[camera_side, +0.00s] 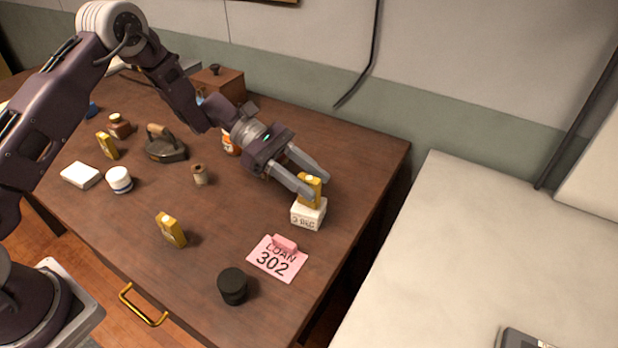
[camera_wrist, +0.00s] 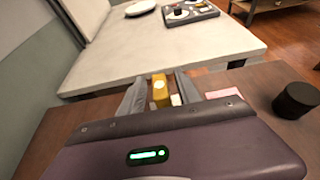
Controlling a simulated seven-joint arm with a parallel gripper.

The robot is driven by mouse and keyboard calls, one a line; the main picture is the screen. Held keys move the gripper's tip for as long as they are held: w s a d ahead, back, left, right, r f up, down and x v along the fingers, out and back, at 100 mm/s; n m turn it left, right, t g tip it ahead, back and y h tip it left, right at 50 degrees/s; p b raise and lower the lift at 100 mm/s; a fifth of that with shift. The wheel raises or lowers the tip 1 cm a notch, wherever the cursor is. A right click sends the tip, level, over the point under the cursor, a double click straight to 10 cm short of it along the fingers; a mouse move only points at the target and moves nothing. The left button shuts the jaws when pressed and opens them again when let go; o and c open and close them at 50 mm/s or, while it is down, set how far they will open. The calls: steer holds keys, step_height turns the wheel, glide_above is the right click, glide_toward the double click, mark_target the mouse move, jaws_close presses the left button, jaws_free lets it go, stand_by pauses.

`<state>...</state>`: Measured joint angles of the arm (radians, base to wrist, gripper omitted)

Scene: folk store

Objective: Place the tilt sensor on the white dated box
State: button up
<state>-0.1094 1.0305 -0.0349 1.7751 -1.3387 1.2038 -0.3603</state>
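A yellow block-shaped sensor (camera_side: 310,187) with a pale round face stands on top of the white dated box (camera_side: 307,216), which is lettered "2 DEC". My gripper (camera_side: 318,185) is at the box, its two fingers apart on either side of the sensor. In the wrist view the sensor (camera_wrist: 160,91) stands between the fingertips, with narrow gaps seeming to show beside it. A bit of the white box (camera_wrist: 176,100) shows there too. Two similar yellow pieces stand on the table, one at the front middle (camera_side: 170,230) and one at the left (camera_side: 107,146).
A pink "LOAN 302" card (camera_side: 276,261) and a black round container (camera_side: 232,286) stand in front of the box. An old iron (camera_side: 166,145), a spool (camera_side: 200,175), a white jar (camera_side: 119,179) and a white block (camera_side: 81,175) are left. The table's right edge is close to the box.

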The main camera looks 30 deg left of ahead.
steer(key=shift+r, duration=0.1)
steer(key=v, duration=1.2)
steer(key=s+d+r+m+y, duration=0.3)
steer(key=s+r+m+y, duration=0.3)
steer(key=s+r+m, duration=0.5)
steer(key=s+a+r+m+t+y, duration=0.1)
steer(key=s+a+m+t+y, duration=0.1)
steer(key=s, duration=0.7)
steer(key=s+a+r+m+t+y, duration=0.1)
steer(key=s+a+m+t+y, duration=0.2)
steer(key=s, duration=0.7)
steer(key=shift+s+a+r+m+t+y, duration=0.25)
steer(key=shift+a+m+y, duration=0.45)
steer(key=shift+m+y, duration=0.4)
